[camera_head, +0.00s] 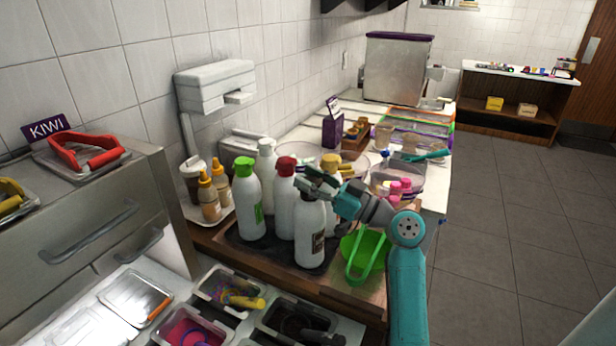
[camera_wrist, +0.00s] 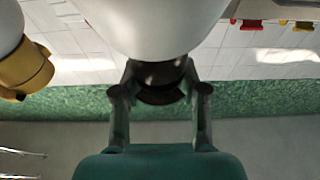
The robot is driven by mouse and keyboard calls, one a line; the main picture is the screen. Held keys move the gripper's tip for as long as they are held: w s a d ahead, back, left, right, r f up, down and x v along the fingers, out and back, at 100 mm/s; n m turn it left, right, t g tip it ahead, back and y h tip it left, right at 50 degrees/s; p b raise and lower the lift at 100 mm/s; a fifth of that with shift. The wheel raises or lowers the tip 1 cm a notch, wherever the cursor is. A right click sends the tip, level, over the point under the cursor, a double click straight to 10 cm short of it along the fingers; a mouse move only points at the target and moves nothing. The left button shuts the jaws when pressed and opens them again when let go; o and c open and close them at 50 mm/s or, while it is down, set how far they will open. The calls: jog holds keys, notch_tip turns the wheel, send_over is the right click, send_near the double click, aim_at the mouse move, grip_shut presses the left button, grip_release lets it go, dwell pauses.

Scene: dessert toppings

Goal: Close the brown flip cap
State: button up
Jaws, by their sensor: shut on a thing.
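The white bottle (camera_head: 310,232) with a dark label stands upright at the front of the bottle group. My gripper (camera_head: 318,184) is at its top and hides most of the cap in the head view. In the wrist view, the brown flip cap (camera_wrist: 158,74) sits at the end of the large white bottle body (camera_wrist: 155,25). My gripper (camera_wrist: 160,94) has one finger on each side of the cap and is shut on it. I cannot tell whether the cap's lid is fully down.
A green container (camera_head: 365,250) sits right of the bottle under my arm. Topping bins (camera_head: 228,290) lie in front. Open floor is at right.

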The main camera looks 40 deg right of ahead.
jog(key=shift+s+d+f+t+y, duration=0.1)
jog(key=shift+s+f+t+y, duration=0.1)
jog(key=shift+t, duration=0.4)
jog(key=shift+s+f+t+y, duration=0.1)
jog(key=shift+t+y, duration=0.1)
jog(key=shift+t, duration=0.4)
jog(key=o, duration=1.2)
jog(key=shift+c, duration=0.2)
jog(key=shift+s+d+f, duration=0.25)
jog(key=shift+s+f, duration=0.05)
jog(key=shift+s, duration=0.15)
jog(key=s+d, duration=0.2)
jog(key=s, duration=0.4)
jog(key=s+d, duration=0.2)
jog(key=s, duration=0.4)
jog(key=shift+s+d+f, duration=0.25)
jog(key=shift+s+f, duration=0.15)
jog(key=shift+f, duration=0.05)
